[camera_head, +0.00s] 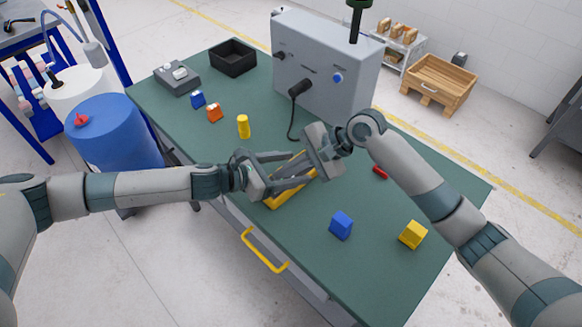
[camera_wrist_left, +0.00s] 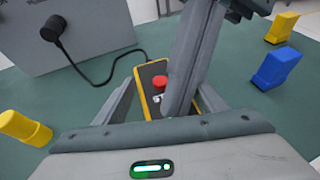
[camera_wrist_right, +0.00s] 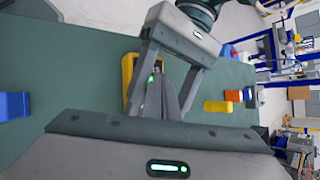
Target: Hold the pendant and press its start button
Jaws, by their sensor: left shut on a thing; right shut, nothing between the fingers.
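The pendant (camera_head: 283,202) is a flat yellow-edged box with a dark face, near the middle of the green table. In the left wrist view the pendant (camera_wrist_left: 151,68) shows a red button (camera_wrist_left: 160,82) and a cable. My left gripper (camera_head: 300,170) is shut on the pendant, with one finger along each side. My right gripper (camera_head: 318,174) is shut and empty, its tips over the pendant's face beside the red button. In the right wrist view a green spot (camera_wrist_right: 151,78) shows at the fingertips. The fingers hide part of the face; I cannot tell whether they touch it.
A grey machine (camera_head: 325,70) stands behind, joined to the pendant's cable. A blue block (camera_head: 341,225), a yellow block (camera_head: 413,235), a small red piece (camera_head: 380,173) and a yellow cylinder (camera_head: 243,126) stand around. A black tray (camera_head: 233,57) is far left.

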